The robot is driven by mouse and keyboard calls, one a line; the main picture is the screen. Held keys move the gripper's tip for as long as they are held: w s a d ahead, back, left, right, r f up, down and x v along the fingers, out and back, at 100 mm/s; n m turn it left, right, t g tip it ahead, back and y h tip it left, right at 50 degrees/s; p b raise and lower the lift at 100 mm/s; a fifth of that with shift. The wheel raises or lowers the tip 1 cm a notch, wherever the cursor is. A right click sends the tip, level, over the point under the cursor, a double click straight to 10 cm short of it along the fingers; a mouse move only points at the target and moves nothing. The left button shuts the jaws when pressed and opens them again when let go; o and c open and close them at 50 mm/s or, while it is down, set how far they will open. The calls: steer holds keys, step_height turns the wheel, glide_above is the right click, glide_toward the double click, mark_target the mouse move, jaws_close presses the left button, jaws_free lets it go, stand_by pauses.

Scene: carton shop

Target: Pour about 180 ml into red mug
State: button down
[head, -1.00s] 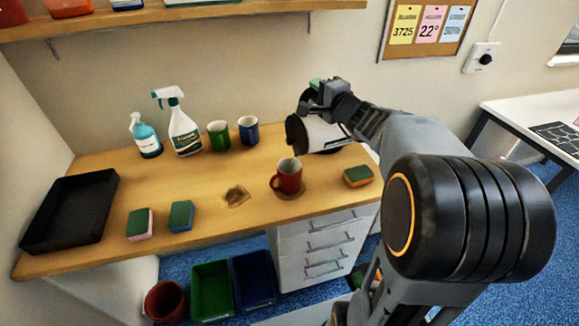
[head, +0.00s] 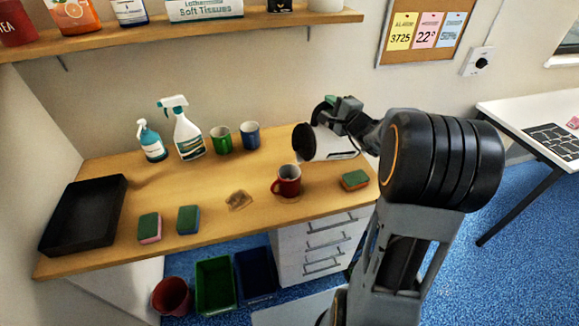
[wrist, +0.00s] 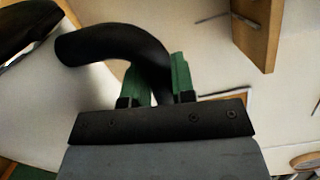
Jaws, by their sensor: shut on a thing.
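I cannot see any liquid stream or the level inside the mug.
A sponge (head: 354,180) lies right of the red mug, a brown stain (head: 239,200) left. A black tray (head: 84,215) is far left.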

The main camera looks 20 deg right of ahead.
steer(key=shift+w+d+r+p, duration=0.1)
steer(key=shift+d+p, duration=0.35)
steer(key=shift+p, duration=0.25)
steer(key=shift+w+d+f+m, duration=0.2)
steer(key=shift+d+f+m, duration=0.3)
steer(key=shift+d+f, duration=0.2)
steer(key=shift+d+f+m, duration=0.2)
steer(key=shift+d+m, duration=0.1)
steer(key=shift+w, duration=0.1)
